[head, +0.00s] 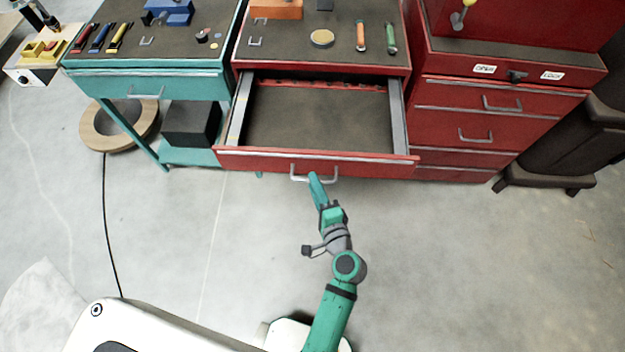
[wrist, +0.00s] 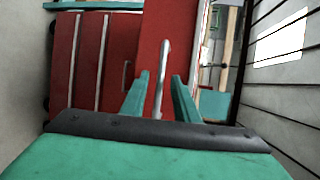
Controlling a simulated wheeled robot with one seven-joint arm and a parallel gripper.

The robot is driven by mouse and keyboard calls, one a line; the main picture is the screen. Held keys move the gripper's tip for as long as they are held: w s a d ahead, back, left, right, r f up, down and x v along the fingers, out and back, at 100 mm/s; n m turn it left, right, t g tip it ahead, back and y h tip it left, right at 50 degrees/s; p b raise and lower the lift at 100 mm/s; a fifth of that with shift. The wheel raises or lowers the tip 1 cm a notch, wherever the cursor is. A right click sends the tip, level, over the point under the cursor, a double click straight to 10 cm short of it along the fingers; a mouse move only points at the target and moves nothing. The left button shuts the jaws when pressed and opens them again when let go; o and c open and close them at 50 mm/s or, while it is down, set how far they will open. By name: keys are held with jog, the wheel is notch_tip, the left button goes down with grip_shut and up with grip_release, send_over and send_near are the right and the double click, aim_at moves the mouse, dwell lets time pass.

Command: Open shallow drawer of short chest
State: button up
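The short red chest (head: 405,40) stands in the middle of the head view. Its shallow top drawer (head: 285,162) is pulled far out, and its dark, empty inside shows. A silver bar handle (head: 297,177) is on the drawer front. In the wrist view, the handle (wrist: 164,75) stands between the two fingers of my gripper (wrist: 160,85). The fingers are apart, with a visible gap on each side of the bar. Contact with the drawer front cannot be told.
A teal workbench (head: 150,82) stands left, with a brown ring (head: 97,130) and black box (head: 190,124) below. A taller red cabinet (head: 490,120) with shut drawers stands right. Tools lie on the tops. The grey floor (head: 470,260) in front is clear.

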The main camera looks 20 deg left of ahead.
jog(key=v, duration=0.8)
jog(key=shift+s+d, duration=0.2)
jog(key=shift+s, duration=0.1)
jog(key=s+d+f+n+h, duration=0.2)
jog(key=s+d+h, duration=0.1)
jog(key=s+h, duration=0.15)
jog(key=s+d+f+n+h, duration=0.1)
jog(key=s+d+f+h, duration=0.25)
jog(key=s, duration=0.25)
jog(key=s+r+n+t+h, duration=0.1)
jog(key=s+r+n+t, duration=0.1)
jog(key=s+r+n, duration=0.6)
notch_tip(320, 180, up, 4)
jog(key=shift+s+a+r+n+t+h, duration=0.1)
jog(key=shift+s+a+n+t+h, duration=0.05)
jog(key=shift+s+n+t+h, duration=0.2)
dwell(1.1)
